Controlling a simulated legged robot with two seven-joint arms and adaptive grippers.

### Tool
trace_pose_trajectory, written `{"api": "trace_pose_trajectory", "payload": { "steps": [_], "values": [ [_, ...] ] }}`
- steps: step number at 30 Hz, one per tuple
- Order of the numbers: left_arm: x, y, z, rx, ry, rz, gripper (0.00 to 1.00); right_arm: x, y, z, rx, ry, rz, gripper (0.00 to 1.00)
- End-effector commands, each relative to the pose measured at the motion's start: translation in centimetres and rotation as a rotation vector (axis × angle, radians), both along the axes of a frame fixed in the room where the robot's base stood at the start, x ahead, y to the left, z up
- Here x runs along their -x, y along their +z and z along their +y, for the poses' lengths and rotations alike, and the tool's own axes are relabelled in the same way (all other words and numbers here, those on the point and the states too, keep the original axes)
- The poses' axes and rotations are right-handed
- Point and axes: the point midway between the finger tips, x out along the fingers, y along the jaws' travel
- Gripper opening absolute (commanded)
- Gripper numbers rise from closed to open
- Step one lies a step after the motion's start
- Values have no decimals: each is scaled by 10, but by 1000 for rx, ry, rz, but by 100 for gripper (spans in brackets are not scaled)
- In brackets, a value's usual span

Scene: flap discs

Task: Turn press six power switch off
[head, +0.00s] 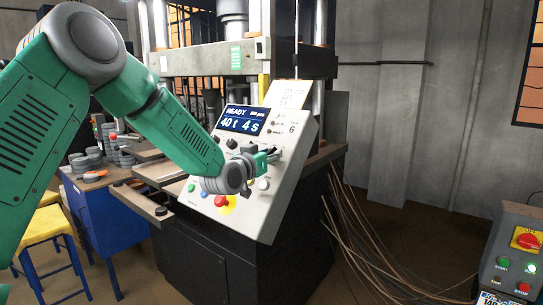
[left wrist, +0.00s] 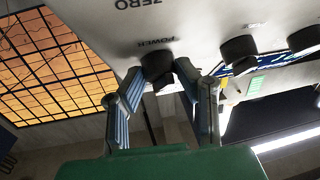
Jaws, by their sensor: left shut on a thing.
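The white control panel of press six (head: 262,215) stands in the middle of the head view, with a "6" near its upper right. Its blue display (head: 241,120) is lit and reads READY, 40 t, 4 s. My left gripper (head: 270,155) is at the panel's right side. In the left wrist view its blue-padded fingers (left wrist: 160,90) are shut on the black power switch (left wrist: 158,64), one finger on each side, below the printed word POWER. The gripper partly hides the switch in the head view. My right gripper is not in view.
Other black knobs (left wrist: 239,48) are beside the switch. A grey control box (head: 515,250) stands at the lower right. Loose cables (head: 365,240) hang right of the press. A yellow stool (head: 48,225) is at left.

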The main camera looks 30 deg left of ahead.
Motion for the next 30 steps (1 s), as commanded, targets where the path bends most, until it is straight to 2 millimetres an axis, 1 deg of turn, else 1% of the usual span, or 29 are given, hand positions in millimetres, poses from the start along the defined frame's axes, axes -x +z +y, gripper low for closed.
{"api": "trace_pose_trajectory", "payload": {
  "steps": [5, 11, 17, 21, 30],
  "values": [
    [0, -2, -4, 96, 77, 12, 0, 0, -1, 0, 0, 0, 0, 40],
    [0, 0, -5, 237, 196, 22, 0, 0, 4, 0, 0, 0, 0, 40],
    [-1, 2, -7, 381, 317, 34, 0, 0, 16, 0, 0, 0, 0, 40],
    [-2, 3, -9, 478, 398, 42, 0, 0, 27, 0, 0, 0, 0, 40],
    [-2, 4, -10, 644, 539, 55, 0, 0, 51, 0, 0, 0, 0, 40]
  ]
}}
